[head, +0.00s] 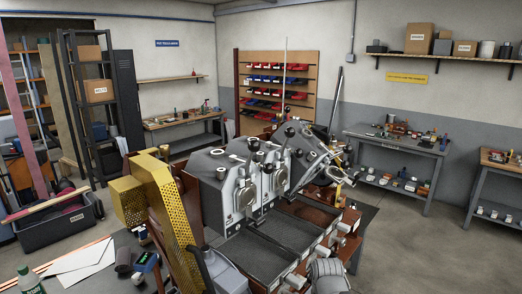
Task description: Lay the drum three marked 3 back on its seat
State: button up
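The sample roaster (222,185) stands on a bench in the middle of the head view. Two grey drum fronts with round plates, the nearer one (243,190) and the middle one (275,178), stand upright side by side. Beyond them a third grey drum unit (314,165) appears tilted, with levers and metal parts around it. By its place in the row it may be drum three, but no number is legible. Its seat cannot be made out.
Dark cooling trays (247,258) lie before the drums; the farthest tray (312,211) looks brown inside. A yellow perforated guard (170,215) stands left. A bench with a bottle (28,280) is at front left. Open floor (410,245) lies to the right, before a workbench (395,143).

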aim_at(304, 170)
jog(key=k, duration=1.3)
jog(key=z, duration=0.35)
jog(key=i, duration=1.8)
jog(key=u, duration=0.2)
